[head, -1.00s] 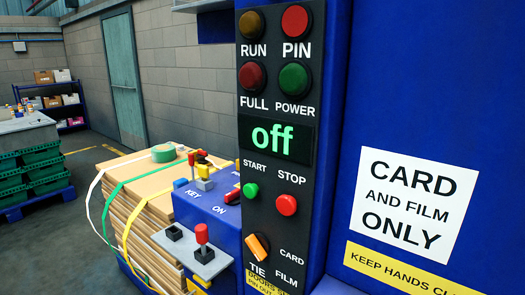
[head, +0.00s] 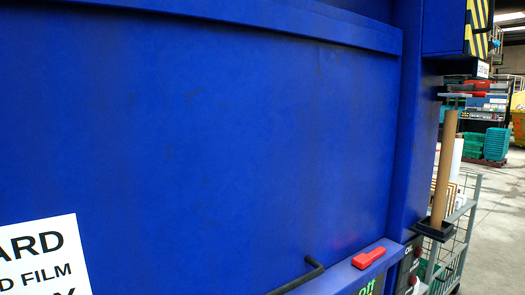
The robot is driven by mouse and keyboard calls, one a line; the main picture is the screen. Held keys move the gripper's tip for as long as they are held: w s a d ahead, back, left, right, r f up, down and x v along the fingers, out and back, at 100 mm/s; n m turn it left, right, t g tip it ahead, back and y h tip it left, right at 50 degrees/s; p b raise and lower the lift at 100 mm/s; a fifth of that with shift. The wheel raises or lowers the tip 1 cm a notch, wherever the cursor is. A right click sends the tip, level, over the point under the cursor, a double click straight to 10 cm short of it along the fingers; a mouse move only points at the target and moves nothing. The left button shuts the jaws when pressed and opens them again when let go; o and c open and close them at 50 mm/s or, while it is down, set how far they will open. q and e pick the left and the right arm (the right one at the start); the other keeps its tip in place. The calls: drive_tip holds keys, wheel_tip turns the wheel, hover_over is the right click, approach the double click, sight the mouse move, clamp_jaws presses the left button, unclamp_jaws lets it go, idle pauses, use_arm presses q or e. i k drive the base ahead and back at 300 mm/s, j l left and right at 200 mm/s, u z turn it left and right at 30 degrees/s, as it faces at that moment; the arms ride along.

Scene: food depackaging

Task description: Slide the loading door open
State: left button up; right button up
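The large blue panel (head: 220,130) of the machine fills most of the head view. It looks like the loading door, and it appears closed, with no gap showing. A white sign (head: 40,255) with black lettering is on its lower left. A black bar handle (head: 300,278) shows at the bottom edge, right of the middle, partly cut off. A red piece (head: 369,257) sits on the blue ledge beside it. Neither of my grippers is in view.
Right of the machine's blue post (head: 408,120) stands a wire cage trolley (head: 462,225) with a brown cardboard tube (head: 444,170). A yellow-and-black striped box (head: 478,25) hangs at the top right. Shelves and stacked green crates (head: 494,143) stand farther back on open floor.

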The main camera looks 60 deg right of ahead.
sight(148, 147)
drive_tip(key=z, duration=1.85)
drive_tip(key=k+z, duration=0.3)
drive_tip(key=j, duration=0.25)
drive_tip(key=i+z, duration=0.05)
